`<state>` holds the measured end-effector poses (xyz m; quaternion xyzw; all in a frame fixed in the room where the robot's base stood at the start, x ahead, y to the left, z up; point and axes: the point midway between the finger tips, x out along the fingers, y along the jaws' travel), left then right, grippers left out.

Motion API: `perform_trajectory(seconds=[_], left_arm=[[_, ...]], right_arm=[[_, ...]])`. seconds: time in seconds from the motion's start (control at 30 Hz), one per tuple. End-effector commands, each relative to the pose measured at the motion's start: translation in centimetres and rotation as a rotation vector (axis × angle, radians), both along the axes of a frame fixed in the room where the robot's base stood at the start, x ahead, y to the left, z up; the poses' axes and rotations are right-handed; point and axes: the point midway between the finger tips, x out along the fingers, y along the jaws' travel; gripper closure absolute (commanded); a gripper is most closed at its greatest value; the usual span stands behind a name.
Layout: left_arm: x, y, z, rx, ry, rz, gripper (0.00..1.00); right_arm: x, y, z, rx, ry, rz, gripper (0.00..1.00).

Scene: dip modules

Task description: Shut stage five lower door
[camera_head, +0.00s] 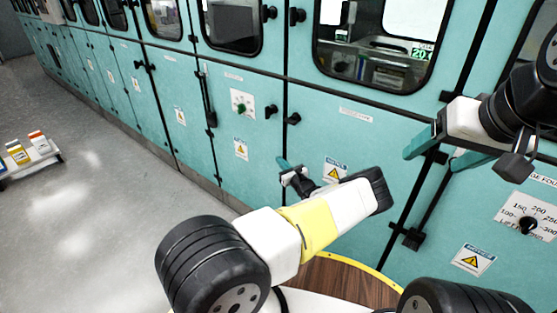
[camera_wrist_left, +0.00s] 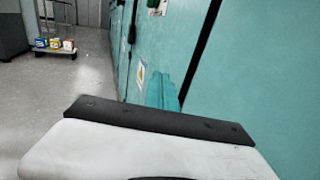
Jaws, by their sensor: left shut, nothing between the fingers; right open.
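A row of teal lower doors runs along the cabinet wall; their labels are too small to read, so I cannot tell which is stage five. The lower door (camera_head: 345,138) nearest my left gripper has a black knob (camera_head: 294,119) and a warning sign, and looks about flush with its neighbours. My left gripper (camera_head: 286,166) is shut and empty, in front of this door's lower part. Its teal fingers (camera_wrist_left: 162,92) also show in the left wrist view, close to the teal panels; contact is unclear. My right gripper (camera_head: 437,152) is open and empty, before the cabinet at right.
Windowed upper doors (camera_head: 384,42) line the wall above. Another lower door (camera_head: 240,135) with a dial and knob is to the left. A low cart (camera_head: 36,158) with small boxes stands on the grey floor (camera_head: 95,200), which is otherwise clear at left.

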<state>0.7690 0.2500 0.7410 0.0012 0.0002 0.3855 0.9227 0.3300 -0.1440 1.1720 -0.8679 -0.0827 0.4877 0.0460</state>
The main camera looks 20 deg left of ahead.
Motion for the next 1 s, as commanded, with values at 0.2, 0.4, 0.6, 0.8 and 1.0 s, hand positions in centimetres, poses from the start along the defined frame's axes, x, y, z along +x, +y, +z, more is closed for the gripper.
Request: perform_trajectory(seconds=[0.2,0.4,0.6,0.8,1.0], left_arm=[[-2.9,1.2,0.0,0.004,0.004,0.002,1.0],[-5.9,2.5,0.0,0.004,0.004,0.003,1.0],[-7.5,3.2,0.1,-0.004,-0.002,0.008,1.0],[-9.0,5.0,3.1,-0.118,-0.087,0.151,1.0],[-12.8,7.3,7.8,-0.361,-0.239,0.441,1.0]], right_arm=[[0.0,0.0,0.0,0.0,-0.001,0.001,0.27],[0.0,0.0,0.0,0.0,-0.001,0.001,0.27],[0.0,0.0,0.0,0.0,-0.001,0.001,0.27],[0.0,0.0,0.0,0.0,-0.001,0.001,0.27],[0.0,0.0,0.0,0.0,-0.001,0.001,0.27]])
